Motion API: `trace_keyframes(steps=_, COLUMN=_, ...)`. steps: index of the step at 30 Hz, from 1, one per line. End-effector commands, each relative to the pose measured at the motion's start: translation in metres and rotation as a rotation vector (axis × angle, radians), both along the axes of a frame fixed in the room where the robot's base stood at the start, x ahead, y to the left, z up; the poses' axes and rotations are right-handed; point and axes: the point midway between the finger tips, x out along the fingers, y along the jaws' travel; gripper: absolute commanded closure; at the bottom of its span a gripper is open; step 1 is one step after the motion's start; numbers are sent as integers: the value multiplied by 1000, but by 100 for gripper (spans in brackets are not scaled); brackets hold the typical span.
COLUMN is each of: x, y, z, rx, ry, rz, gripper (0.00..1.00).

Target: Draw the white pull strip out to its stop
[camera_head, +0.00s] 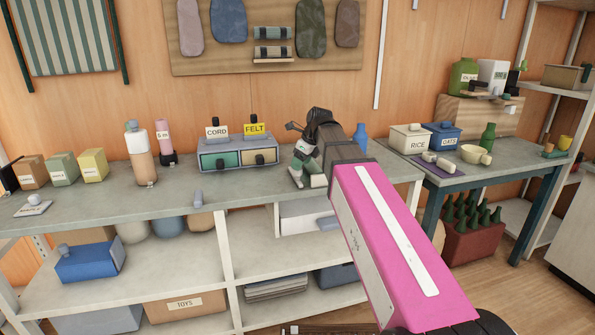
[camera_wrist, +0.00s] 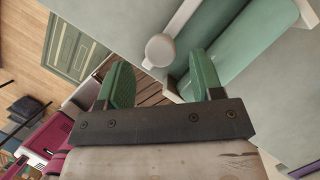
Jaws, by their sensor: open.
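In the wrist view, a white pull strip (camera_wrist: 181,22) runs down from the top edge beside a green cylinder (camera_wrist: 240,45). A round white knob (camera_wrist: 161,48) is near its lower end. My gripper (camera_wrist: 160,80) is open, its two green fingers apart. The strip's lower end and knob lie beyond and between the fingertips; whether they touch cannot be told. In the head view, my gripper (camera_head: 302,160) is low over the workbench, right of the drawer box. A small pale object (camera_head: 318,181) shows beside it; my arm hides much there.
The workbench (camera_head: 90,200) holds a two-drawer box (camera_head: 238,153) with CORD and FELT signs to the left, and a blue bottle (camera_head: 360,138) behind my arm. The bench front between is mostly clear, except a small grey-blue peg (camera_head: 198,196). A second table (camera_head: 465,180) stands right.

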Motion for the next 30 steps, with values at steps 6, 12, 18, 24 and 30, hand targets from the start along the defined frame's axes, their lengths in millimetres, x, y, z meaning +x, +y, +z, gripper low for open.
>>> trace_keyframes(steps=6, x=5, y=9, z=-25, rx=0, ry=1, rz=0, gripper=40)
trace_keyframes(steps=12, x=7, y=13, z=-36, rx=0, ry=0, rz=1, gripper=40)
trace_keyframes(steps=18, x=8, y=14, z=-38, rx=1, ry=-1, rz=1, gripper=40)
trace_keyframes(steps=24, x=8, y=14, z=-38, rx=1, ry=-1, rz=1, gripper=66)
trace_keyframes(steps=30, x=8, y=14, z=-37, rx=1, ry=-1, rz=1, gripper=100)
